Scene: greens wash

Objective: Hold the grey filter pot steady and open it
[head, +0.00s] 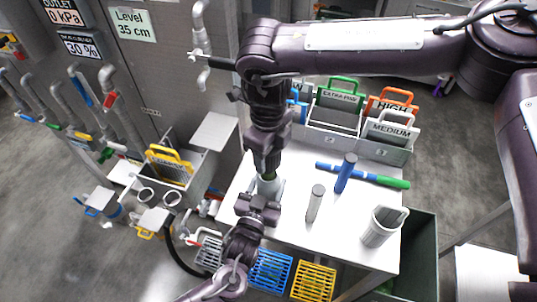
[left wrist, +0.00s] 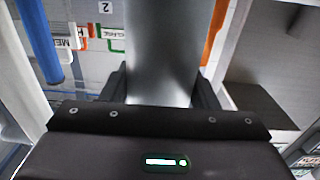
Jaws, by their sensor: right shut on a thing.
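The grey filter pot (head: 270,188) stands at the near left of the white table, partly hidden by my grippers. My right gripper (head: 267,172) points down from above and is shut on the pot's top, where a bit of dark green shows. My left gripper (head: 259,203) is low at the pot's near side. In the left wrist view its fingers stand on both sides of the grey cylinder (left wrist: 165,50) of the pot. I cannot tell whether they press on it.
A rack of labelled cards (head: 391,130) stands behind. Blue (head: 270,270) and yellow (head: 313,282) grates are at the front.

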